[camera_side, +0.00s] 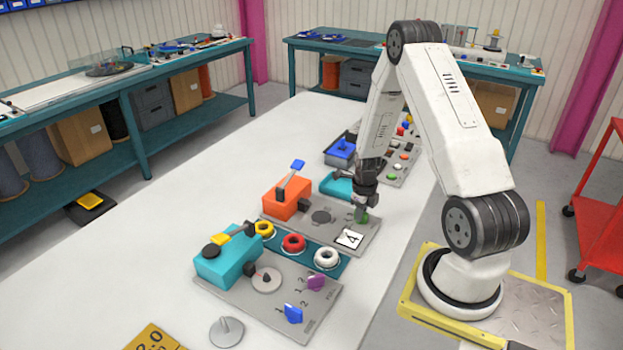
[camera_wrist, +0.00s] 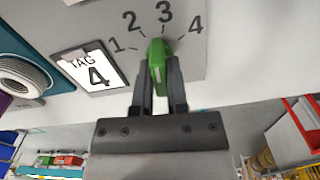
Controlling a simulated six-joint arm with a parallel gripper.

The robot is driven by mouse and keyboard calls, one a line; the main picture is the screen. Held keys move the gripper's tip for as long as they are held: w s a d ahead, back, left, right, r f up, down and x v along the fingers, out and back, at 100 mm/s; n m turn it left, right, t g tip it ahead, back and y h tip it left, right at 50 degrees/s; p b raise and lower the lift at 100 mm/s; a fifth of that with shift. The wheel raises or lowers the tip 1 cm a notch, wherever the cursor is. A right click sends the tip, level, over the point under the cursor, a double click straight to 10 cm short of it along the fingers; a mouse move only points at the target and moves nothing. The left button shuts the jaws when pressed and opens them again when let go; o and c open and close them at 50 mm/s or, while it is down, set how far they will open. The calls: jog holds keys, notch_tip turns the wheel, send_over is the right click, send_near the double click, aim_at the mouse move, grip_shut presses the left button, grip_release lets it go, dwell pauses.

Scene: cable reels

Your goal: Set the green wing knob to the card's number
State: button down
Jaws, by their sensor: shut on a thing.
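The green wing knob (camera_wrist: 157,65) stands on a grey panel in the wrist view, under an arc of the numbers 1, 2, 3 and 4. Its upper end points roughly up, between the 2 and the 3 and nearer the 3; I cannot tell the exact setting. My gripper (camera_wrist: 158,88) is shut on the knob, one finger on each side. In the side view my gripper (camera_side: 362,205) reaches down over the knob (camera_side: 362,217). The card (camera_wrist: 90,68) left of the knob reads "TAG 4"; it also shows in the side view (camera_side: 349,239).
A white ring (camera_side: 327,258), a red ring (camera_side: 293,243) and a yellow ring (camera_side: 264,229) sit on a teal strip beside this panel. A nearer panel (camera_side: 245,298) has a purple knob (camera_side: 316,282) and a blue knob (camera_side: 293,313).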

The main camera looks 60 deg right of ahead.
jog(key=m, duration=0.5)
dwell(0.4)
jog(key=c, duration=0.7)
grip_release()
jog(key=shift+r, duration=3.55)
jog(key=shift+c, duration=0.3)
